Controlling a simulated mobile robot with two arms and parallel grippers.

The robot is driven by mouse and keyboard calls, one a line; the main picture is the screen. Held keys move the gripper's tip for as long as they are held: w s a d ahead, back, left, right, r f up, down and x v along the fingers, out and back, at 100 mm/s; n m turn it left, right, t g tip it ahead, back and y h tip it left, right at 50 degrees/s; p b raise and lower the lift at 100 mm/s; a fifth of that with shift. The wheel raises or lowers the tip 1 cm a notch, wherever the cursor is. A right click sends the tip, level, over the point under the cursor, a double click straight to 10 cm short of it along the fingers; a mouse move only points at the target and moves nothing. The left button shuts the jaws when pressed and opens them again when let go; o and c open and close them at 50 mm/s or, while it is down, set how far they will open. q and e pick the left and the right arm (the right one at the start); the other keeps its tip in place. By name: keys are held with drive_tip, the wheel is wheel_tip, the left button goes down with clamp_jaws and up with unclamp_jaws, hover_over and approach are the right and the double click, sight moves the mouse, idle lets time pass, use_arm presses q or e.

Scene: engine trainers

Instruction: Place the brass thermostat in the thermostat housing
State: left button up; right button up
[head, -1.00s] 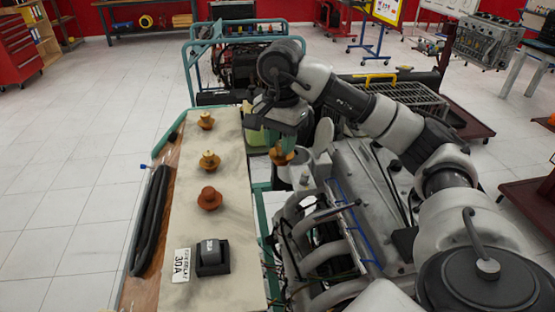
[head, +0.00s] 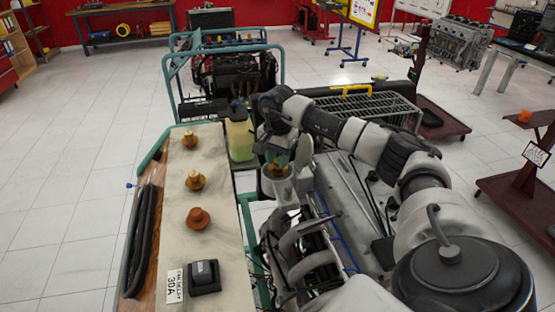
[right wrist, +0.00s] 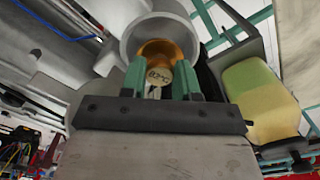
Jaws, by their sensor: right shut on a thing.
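My right gripper (head: 277,158) is shut on a brass thermostat (head: 276,170) and points down over the engine. In the right wrist view, its green fingers (right wrist: 160,82) grip the lettered top of the brass thermostat (right wrist: 159,50). The thermostat housing (head: 283,190) is a grey round cup directly below the thermostat. In the right wrist view, the housing's round rim (right wrist: 128,40) surrounds the brass piece from that angle. I cannot tell whether the thermostat is seated or just above it. My left gripper is not in view.
Three more thermostat-like pieces stand on the pale bench top (head: 225,200): one far (head: 189,139), one middle (head: 195,180), and a copper-coloured one nearer (head: 198,218). A black relay (head: 204,277) with a 30A label sits in front. A yellow-green tank (head: 240,140) stands beside the housing.

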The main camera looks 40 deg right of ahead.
sight(274, 168)
drive_tip(key=shift+f, duration=0.9)
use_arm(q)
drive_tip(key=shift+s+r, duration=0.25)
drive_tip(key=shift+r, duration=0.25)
use_arm(e)
drive_tip(key=shift+f, duration=0.1)
drive_tip(key=shift+f, duration=0.25)
drive_tip(key=o, duration=1)
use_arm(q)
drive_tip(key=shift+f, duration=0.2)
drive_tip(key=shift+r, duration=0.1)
use_arm(e)
drive_tip(key=shift+r, duration=0.15)
